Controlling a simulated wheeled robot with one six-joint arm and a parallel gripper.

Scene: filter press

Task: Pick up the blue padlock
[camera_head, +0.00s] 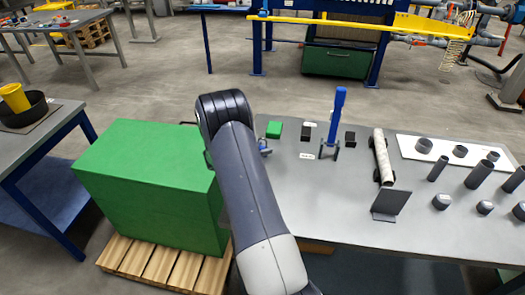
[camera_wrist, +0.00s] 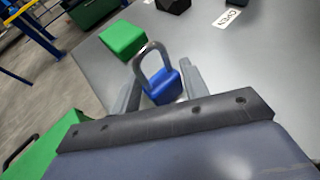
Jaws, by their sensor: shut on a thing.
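The blue padlock (camera_wrist: 162,87) with its grey shackle shows in the wrist view between the two fingers of my gripper (camera_wrist: 161,92). My gripper is shut on it, with one finger at each side of the blue body. The shackle stands up away from the palm. In the head view my arm covers most of the gripper, and only a small blue part of the padlock (camera_head: 263,146) shows at the table's left edge. Whether the padlock still touches the table cannot be told.
A green block (camera_head: 274,129) lies close by on the grey table (camera_head: 330,205), with dark blocks, labels and a blue upright tool (camera_head: 337,115) further right. A large green box (camera_head: 150,185) on a pallet stands left of the table. Pipe pieces fill the table's right side.

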